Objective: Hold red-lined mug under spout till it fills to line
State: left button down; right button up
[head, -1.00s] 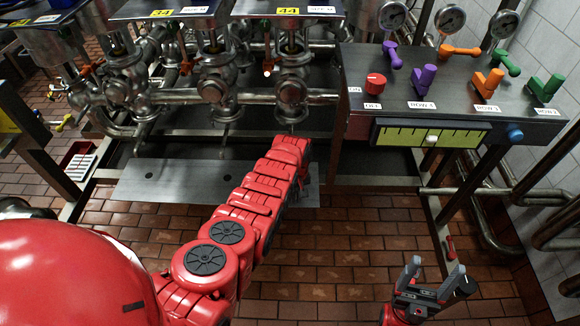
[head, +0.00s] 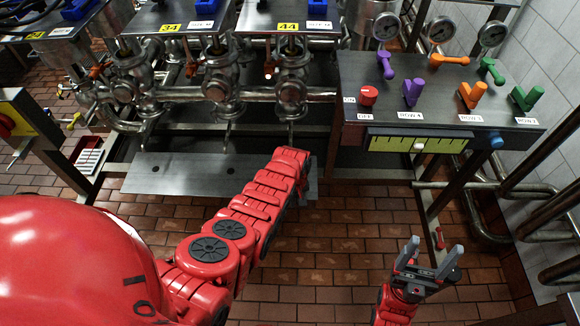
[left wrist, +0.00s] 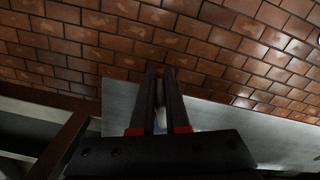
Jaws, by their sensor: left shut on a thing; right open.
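My left arm reaches to below the right-hand valve column, and its gripper is hidden by the forearm in the head view. In the left wrist view, my left gripper (left wrist: 160,74) has its dark fingers close together on a small pale thing (left wrist: 160,119), which I take to be the mug. Its red line and any fill level are hidden. A thin spout (head: 291,132) hangs below the valve marked 44, just above the end of my left arm. My right gripper (head: 435,258) is open and empty over the brick floor at the lower right.
A metal plate (head: 180,175) lies low under the valves. The control panel (head: 440,95) at the right carries a red knob (head: 368,95), coloured levers and a yellow-green scale (head: 400,142). Pipes run by the right wall. The brick floor between my arms is clear.

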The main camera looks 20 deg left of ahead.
pick_arm(q)
jog(key=s+r+p, duration=0.1)
jog(key=p, duration=0.1)
jog(key=s+d+r+p, duration=0.1)
jog(key=s+p, duration=0.1)
jog(key=p, duration=0.1)
jog(key=s+r+p, duration=0.1)
jog(key=p, duration=0.2)
jog(key=shift+s+d, duration=0.15)
jog(key=shift+s, duration=0.2)
